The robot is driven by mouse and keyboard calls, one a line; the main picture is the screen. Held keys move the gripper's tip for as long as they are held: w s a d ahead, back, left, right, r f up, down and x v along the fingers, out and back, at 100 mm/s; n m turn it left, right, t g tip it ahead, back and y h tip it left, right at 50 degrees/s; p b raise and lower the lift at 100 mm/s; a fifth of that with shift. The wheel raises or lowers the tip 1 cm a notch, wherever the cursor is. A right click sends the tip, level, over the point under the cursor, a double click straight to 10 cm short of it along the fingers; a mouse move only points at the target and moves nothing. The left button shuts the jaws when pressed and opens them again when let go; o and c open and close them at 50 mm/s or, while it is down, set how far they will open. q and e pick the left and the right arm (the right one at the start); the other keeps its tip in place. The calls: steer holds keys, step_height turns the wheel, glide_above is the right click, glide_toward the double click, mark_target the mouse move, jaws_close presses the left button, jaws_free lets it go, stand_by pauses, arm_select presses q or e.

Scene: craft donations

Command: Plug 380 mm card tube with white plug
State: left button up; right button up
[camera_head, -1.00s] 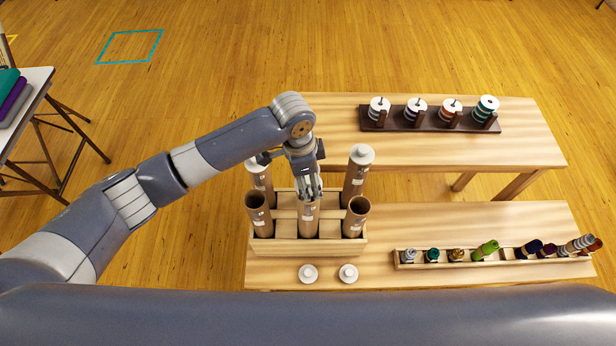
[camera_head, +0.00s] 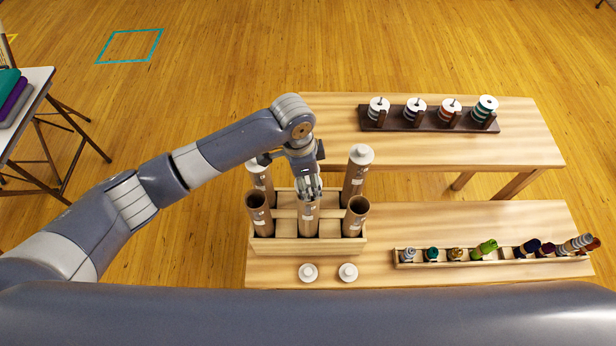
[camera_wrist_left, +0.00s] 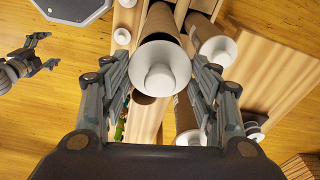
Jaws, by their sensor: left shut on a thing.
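My left gripper (camera_head: 310,190) points down over the front middle card tube (camera_head: 308,218) in the wooden rack (camera_head: 290,246). In the left wrist view the gripper (camera_wrist_left: 161,78) is shut on a white plug (camera_wrist_left: 160,77), which sits at the tube's top end. How deep it sits cannot be told. Front left (camera_head: 257,215) and front right (camera_head: 355,218) tubes stand open. The back left (camera_head: 260,175) and back right (camera_head: 357,178) tubes carry white plugs. Two loose white plugs (camera_head: 308,272) (camera_head: 348,273) lie before the rack. My right gripper (camera_wrist_left: 42,53) is open and empty in the left wrist view.
A long wooden tray (camera_head: 403,264) of thread spools and rolls stands on the near table (camera_head: 430,220), right of the rack. A dark rack (camera_head: 430,122) with several spools is on the far table (camera_head: 520,145). Folded cloths (camera_head: 12,98) lie on a table at left.

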mark_target(308, 179)
arm_select(q)
steer(key=o, duration=0.5)
steer(key=shift+c, duration=0.2)
steer(key=r+p, duration=0.3)
steer(key=shift+a, duration=0.2)
steer(key=shift+r, duration=0.2)
step_height(308, 179, up, 2)
steer(key=shift+a, duration=0.15)
steer(key=shift+s+a+r, duration=0.1)
steer(key=shift+a+r, duration=0.05)
steer(key=shift+r, duration=1.25)
steer(key=shift+s+a+r, duration=0.1)
steer(key=shift+a+r, duration=0.05)
steer(key=shift+r, duration=1.2)
